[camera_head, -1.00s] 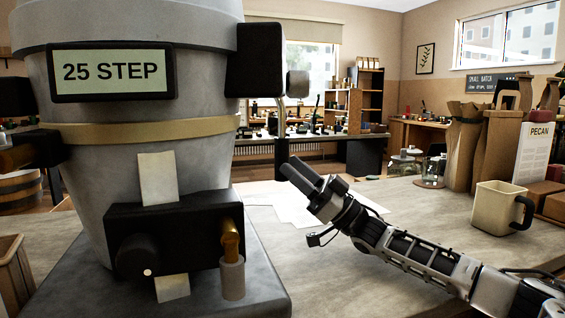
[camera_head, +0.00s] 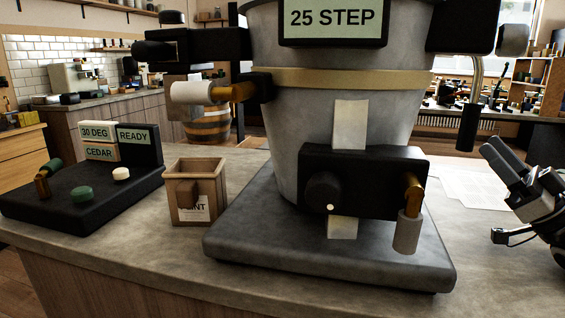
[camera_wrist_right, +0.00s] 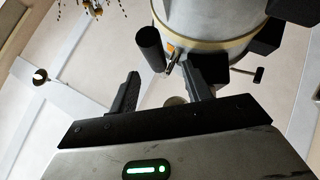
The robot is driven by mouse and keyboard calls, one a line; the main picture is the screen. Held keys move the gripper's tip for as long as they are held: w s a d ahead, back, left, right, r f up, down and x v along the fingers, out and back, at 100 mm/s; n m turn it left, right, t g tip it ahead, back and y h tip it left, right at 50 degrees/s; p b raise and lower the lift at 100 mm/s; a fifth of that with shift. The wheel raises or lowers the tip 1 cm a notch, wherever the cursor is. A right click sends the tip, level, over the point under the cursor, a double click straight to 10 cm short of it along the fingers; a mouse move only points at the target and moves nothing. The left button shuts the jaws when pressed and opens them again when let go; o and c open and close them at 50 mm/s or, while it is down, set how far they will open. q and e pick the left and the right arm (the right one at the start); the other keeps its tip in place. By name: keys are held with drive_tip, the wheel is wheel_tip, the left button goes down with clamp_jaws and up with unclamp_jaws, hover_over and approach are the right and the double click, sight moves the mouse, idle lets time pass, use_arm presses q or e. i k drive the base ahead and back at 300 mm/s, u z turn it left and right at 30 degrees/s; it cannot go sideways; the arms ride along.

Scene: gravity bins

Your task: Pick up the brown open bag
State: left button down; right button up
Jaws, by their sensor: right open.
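No brown open bag shows clearly in the views now. The tall brown paper bags seen earlier at the right of the counter are outside the head view. My right gripper (camera_head: 493,150) is at the right edge of the head view, right of the large grey hopper (camera_head: 340,110). Its jaws point up and left. In the right wrist view the right gripper (camera_wrist_right: 163,75) has its two fingers apart, with nothing visibly held between them. The hopper (camera_wrist_right: 205,25) also shows beyond the fingers there. My left gripper is not in view.
A small open-topped brown box (camera_head: 181,205) with a partly hidden label stands left of the hopper's dark base (camera_head: 330,265). A black control panel (camera_head: 115,192) is further left. Papers (camera_head: 465,185) lie on the counter behind and right of the hopper.

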sight(196, 188)
drive_tip(key=k, duration=0.95)
